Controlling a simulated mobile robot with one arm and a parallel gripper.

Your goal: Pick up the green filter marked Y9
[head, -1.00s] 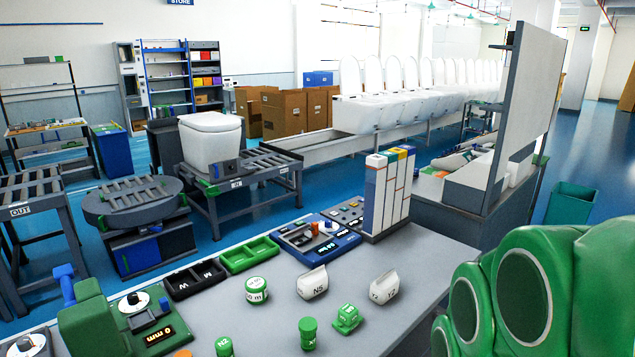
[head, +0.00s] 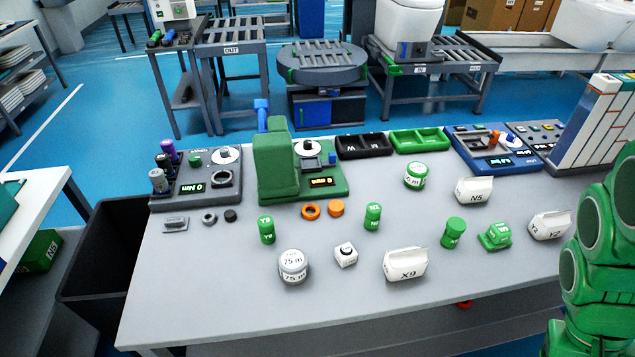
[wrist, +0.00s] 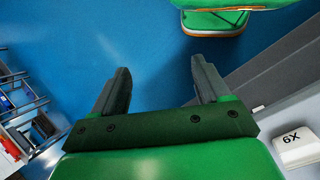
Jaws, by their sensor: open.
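A small upright green cylinder (head: 266,229) stands on the grey workbench (head: 215,290), left of centre in the head view. Its white marking looks like Y9. A similar green cylinder (head: 373,217) stands to its right, its marking looking like N2. My green arm is at the right edge of the head view.
A white X9 packet (head: 405,264) also shows in the wrist view (wrist: 299,146). The bench's front left is clear.

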